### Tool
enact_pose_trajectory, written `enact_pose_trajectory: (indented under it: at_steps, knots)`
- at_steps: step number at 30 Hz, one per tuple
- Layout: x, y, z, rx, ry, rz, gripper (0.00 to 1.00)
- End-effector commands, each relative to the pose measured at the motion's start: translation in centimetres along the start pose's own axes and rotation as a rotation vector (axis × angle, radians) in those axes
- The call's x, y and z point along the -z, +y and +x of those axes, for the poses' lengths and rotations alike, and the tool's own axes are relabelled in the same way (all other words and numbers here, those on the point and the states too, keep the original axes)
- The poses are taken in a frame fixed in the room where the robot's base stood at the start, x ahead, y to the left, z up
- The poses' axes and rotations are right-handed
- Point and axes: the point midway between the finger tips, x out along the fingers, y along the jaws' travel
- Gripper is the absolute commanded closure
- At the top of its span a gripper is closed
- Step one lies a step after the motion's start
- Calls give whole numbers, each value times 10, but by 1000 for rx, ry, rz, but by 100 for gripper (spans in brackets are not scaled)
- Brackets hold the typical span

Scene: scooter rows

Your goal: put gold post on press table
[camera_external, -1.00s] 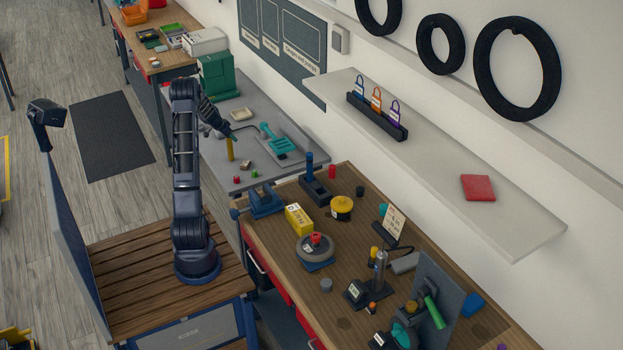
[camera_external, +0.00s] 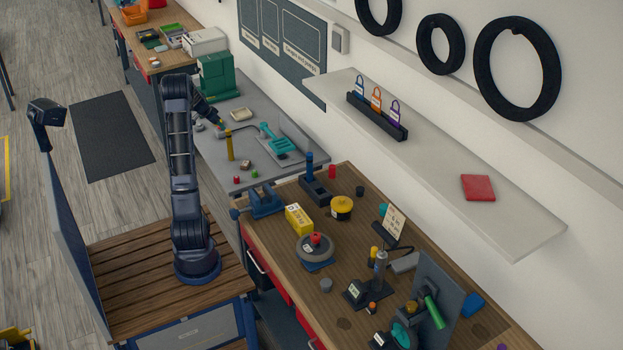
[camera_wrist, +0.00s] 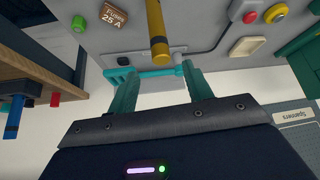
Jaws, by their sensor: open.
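The gold post (camera_external: 229,145) stands upright on the grey table (camera_external: 208,163), which carries the green press (camera_external: 216,78). My gripper (camera_external: 220,126) is just to the upper left of the post, apart from it. In the wrist view, the gold post (camera_wrist: 157,35) shows beyond the two teal fingertips (camera_wrist: 159,75). The fingers are spread, with nothing held between them.
A teal tool (camera_external: 275,138) and a pale tray (camera_external: 241,114) lie on the grey table. A brown fuse box (camera_wrist: 114,14) and a green button (camera_wrist: 79,22) are near the post. The wooden bench (camera_external: 277,264) in front is crowded.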

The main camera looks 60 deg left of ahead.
Motion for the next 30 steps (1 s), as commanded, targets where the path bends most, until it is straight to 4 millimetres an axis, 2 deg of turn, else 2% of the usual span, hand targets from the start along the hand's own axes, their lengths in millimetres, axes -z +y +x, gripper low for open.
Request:
enact_pose_trajectory:
  at_steps: [10, 14, 17, 22, 26, 30]
  knots:
    - [0, 1, -4, -1, 0, 0, 50]
    - [15, 20, -10, -11, -4, 11, 50]
    - [37, 59, -19, -31, -13, 25, 50]
    - [77, 152, -46, -72, -43, 52, 50]
    - [96, 223, -68, -98, -67, 70, 50]
    - [104, 297, -94, -119, -94, 89, 50]
